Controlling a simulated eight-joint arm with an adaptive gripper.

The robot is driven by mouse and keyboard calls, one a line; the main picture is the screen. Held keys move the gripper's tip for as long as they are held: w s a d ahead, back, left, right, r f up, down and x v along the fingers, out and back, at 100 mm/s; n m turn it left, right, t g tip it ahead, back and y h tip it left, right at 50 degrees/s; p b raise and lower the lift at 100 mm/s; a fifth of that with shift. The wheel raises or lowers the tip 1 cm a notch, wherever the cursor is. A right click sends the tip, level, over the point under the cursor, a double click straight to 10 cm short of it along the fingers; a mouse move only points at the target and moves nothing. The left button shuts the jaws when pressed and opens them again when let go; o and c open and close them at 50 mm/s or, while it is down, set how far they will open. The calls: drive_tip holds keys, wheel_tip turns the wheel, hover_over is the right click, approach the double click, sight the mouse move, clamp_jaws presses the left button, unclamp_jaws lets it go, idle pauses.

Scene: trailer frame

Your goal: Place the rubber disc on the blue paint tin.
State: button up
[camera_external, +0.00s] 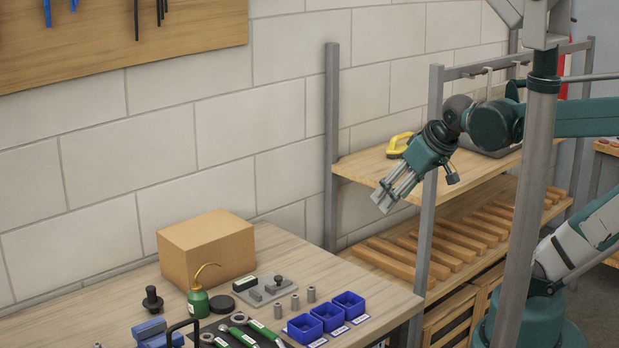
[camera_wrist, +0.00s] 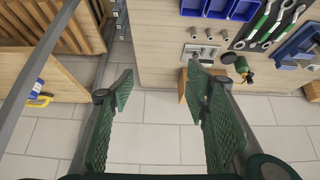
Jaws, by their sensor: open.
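A flat black disc, which looks like the rubber disc (camera_external: 222,304), lies on the workbench beside the green oil can (camera_external: 198,300). In the wrist view a small dark round shape by the oil can (camera_wrist: 242,65) seems to be the same disc (camera_wrist: 228,58). My gripper (camera_external: 382,203) is open and empty, in the air above and right of the bench, in front of the shelf. Its spread fingers (camera_wrist: 160,82) show in the wrist view. I cannot make out a blue paint tin for sure; a small blue patch (camera_wrist: 38,84) shows by a yellow item on the shelf.
A cardboard box (camera_external: 207,250) stands on the bench against the block wall. Three blue bins (camera_external: 326,317), metal cylinders, wrenches and a blue vise (camera_external: 152,332) crowd the front. A shelf rack with metal posts (camera_external: 427,215) stands right, holding a yellow item (camera_external: 399,146).

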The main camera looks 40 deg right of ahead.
drive_tip(key=w, duration=0.1)
drive_tip(key=n+g, duration=0.7)
drive_tip(key=n, duration=1.4)
hover_over(222, 301)
drive_tip(key=f, duration=2.2)
drive_tip(key=shift+s+d, duration=0.15)
drive_tip(key=shift+d, duration=0.1)
drive_tip(key=shift+a+f, duration=0.3)
drive_tip(key=shift+f, duration=0.15)
drive_tip(key=shift+f, duration=1.3)
